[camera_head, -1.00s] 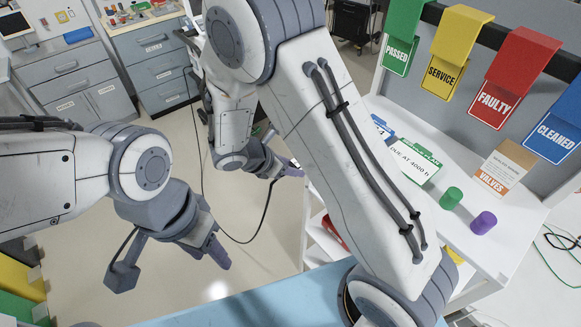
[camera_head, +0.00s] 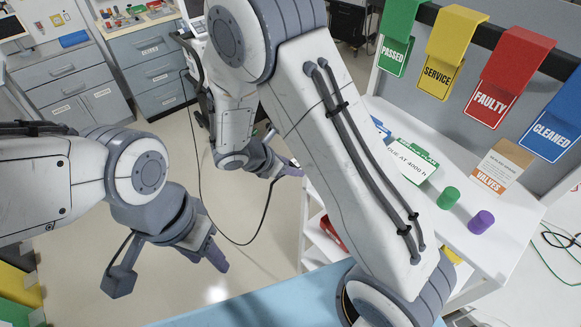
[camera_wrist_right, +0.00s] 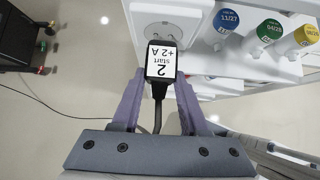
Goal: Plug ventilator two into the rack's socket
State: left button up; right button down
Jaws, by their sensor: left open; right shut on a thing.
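In the right wrist view my right gripper (camera_wrist_right: 160,88) is shut on a black plug (camera_wrist_right: 172,44) with a white label reading "2 start +2 A". Its front end points at a round socket (camera_wrist_right: 155,27) in a white panel and overlaps its near edge; I cannot tell whether they touch. In the head view the right gripper (camera_head: 287,167) is beside the white rack (camera_head: 312,190), and the plug is not clear there. The plug's black cable (camera_head: 267,212) hangs in a loop. My left gripper (camera_head: 209,255) is open and empty, low over the floor.
Bottles with blue, green and yellow labels (camera_wrist_right: 270,28) stand on a shelf right of the socket. The rack top holds a green cylinder (camera_head: 448,197), a purple cylinder (camera_head: 482,222) and a valves box (camera_head: 502,166). Drawer cabinets (camera_head: 150,65) stand behind. The floor between is clear.

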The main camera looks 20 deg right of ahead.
jog(key=shift+w+d, duration=0.25)
jog(key=shift+d, duration=0.5)
dwell(0.7)
jog(key=shift+c, duration=1.7)
grip_release()
jog(key=b+v, duration=0.2)
jog(key=v, duration=0.9)
jog(key=s+a+f+m+g+y+b, duration=0.1)
jog(key=s+a+f+m+y+b, duration=0.1)
jog(key=s+m, duration=0.5)
jog(key=s+a+f+m+g+y+b, duration=0.2)
jog(key=s+a+m+y+b, duration=0.3)
jog(key=s, duration=0.9)
jog(key=m+y, duration=0.2)
jog(key=shift+a+m, duration=0.15)
jog(key=shift+m, duration=0.25)
